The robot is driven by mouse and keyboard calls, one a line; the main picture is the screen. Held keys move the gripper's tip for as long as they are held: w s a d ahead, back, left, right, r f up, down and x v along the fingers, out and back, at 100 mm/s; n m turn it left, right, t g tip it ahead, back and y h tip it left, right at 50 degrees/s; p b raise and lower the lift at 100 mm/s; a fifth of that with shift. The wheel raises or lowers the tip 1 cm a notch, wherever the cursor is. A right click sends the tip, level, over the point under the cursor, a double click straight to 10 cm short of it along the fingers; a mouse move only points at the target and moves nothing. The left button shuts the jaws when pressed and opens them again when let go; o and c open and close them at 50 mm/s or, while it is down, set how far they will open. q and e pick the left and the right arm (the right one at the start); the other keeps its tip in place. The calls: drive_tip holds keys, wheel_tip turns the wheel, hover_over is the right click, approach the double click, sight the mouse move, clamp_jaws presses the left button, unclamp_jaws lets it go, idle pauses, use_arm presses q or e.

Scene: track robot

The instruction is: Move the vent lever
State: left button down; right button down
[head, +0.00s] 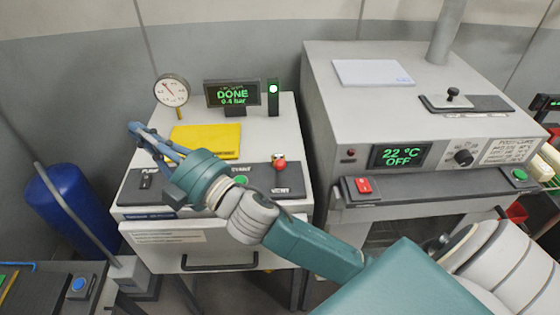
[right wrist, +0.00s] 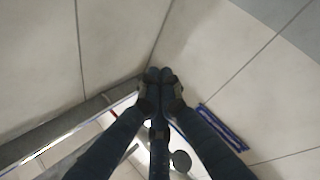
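The vent lever (head: 279,161) has a red ball knob and stands on a dark panel on top of the pale machine at the left, above a partly legible label that seems to read VENT. My right gripper (head: 136,129) reaches across this machine, with its fingertips past the machine's left side, well left of the lever and apart from it. In the right wrist view its dark fingers (right wrist: 158,74) come together at the tips, with nothing seen between them. My left gripper is not in view.
A round gauge (head: 171,91), a display (head: 232,94) reading DONE and a lit green lamp (head: 273,90) stand behind. A yellow plate (head: 206,140) lies on the machine top. A larger machine (head: 345,135) stands at the right; a blue cylinder (head: 68,209) stands at the left.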

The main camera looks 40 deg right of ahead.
drive_tip(key=s+a+r+n+g+y, duration=0.2)
drive_tip(key=a+r+n+g+y, duration=0.1)
drive_tip(key=a+r+n+y, duration=0.4)
drive_tip(key=s+a+f+n+g+y, duration=0.45)
drive_tip(key=s+a+n+g, duration=0.35)
drive_tip(key=n+g, duration=0.85)
drive_tip(key=w+d+f+n+h, duration=0.2)
drive_tip(key=d+f+n+h, duration=0.4)
drive_tip(key=d+f+h, duration=0.4)
drive_tip(key=w+d+r+m+g+h, duration=0.1)
drive_tip(key=d+h, duration=0.9)
drive_tip(key=d, duration=2.1)
drive_tip(key=shift+w+r+m, duration=0.25)
drive_tip(key=shift+m, duration=0.5)
drive_tip(key=shift+f, duration=0.15)
